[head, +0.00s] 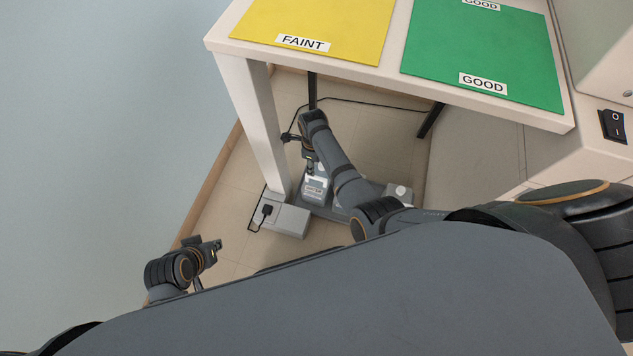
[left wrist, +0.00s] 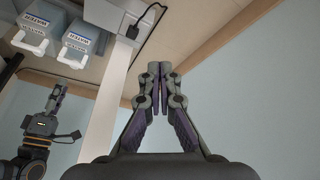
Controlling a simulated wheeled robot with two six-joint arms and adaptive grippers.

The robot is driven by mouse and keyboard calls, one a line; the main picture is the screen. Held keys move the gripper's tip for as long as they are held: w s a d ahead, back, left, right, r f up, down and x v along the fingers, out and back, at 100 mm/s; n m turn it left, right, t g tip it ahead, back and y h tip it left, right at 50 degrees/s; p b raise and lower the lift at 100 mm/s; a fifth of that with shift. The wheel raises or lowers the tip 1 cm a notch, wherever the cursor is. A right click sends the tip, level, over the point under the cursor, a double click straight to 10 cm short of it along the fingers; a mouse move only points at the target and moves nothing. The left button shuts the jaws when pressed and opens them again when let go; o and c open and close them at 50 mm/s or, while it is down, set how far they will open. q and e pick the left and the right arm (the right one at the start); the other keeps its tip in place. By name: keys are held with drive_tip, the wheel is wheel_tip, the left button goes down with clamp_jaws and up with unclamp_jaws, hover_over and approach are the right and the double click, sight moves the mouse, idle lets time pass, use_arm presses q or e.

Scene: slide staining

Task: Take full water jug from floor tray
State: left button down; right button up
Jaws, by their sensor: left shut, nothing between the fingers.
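Water jugs stand under the table. In the head view, one labelled jug (head: 315,190) is at the left of a grey floor tray (head: 330,211), partly hidden by my right arm. In the left wrist view, two grey jugs with WATER labels and white handles, a left one (left wrist: 32,28) and a right one (left wrist: 82,42), appear upside down at the upper left. My right gripper (head: 308,163) points down over the labelled jug; I cannot tell whether it touches or grips it. My left gripper (head: 217,247) is shut and empty, left of the tray; its fingertips show in the left wrist view (left wrist: 160,68).
A white table leg (head: 255,120) stands close left of the jugs. A power box with a plug (head: 285,219) and a cable lies at its foot. The tabletop holds a yellow FAINT mat (head: 310,25) and a green GOOD mat (head: 485,55). A wall is at the left.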

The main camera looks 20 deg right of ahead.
wheel_tip(320, 180, down, 3)
drive_tip(key=shift+d+b, duration=0.1)
drive_tip(key=shift+b, duration=1.1)
use_arm(q)
drive_tip(key=w+r+t, duration=0.8)
drive_tip(key=w+r, duration=0.1)
drive_tip(key=w, duration=0.3)
use_arm(e)
drive_tip(key=shift+f+b, duration=0.3)
drive_tip(key=shift+b, duration=0.1)
drive_tip(key=shift+f+b, duration=0.4)
drive_tip(key=shift+b, duration=0.05)
drive_tip(key=shift+f+b, duration=0.4)
use_arm(q)
drive_tip(key=w+r+t, duration=0.2)
drive_tip(key=r+t, duration=0.2)
drive_tip(key=r, duration=0.5)
drive_tip(key=w+r+t, duration=0.2)
drive_tip(key=r+t, duration=0.2)
drive_tip(key=r, duration=0.4)
drive_tip(key=shift+w+a+r, duration=0.25)
drive_tip(key=shift+a+r, duration=0.1)
drive_tip(key=shift+a, duration=0.1)
use_arm(e)
drive_tip(key=shift+s, duration=0.1)
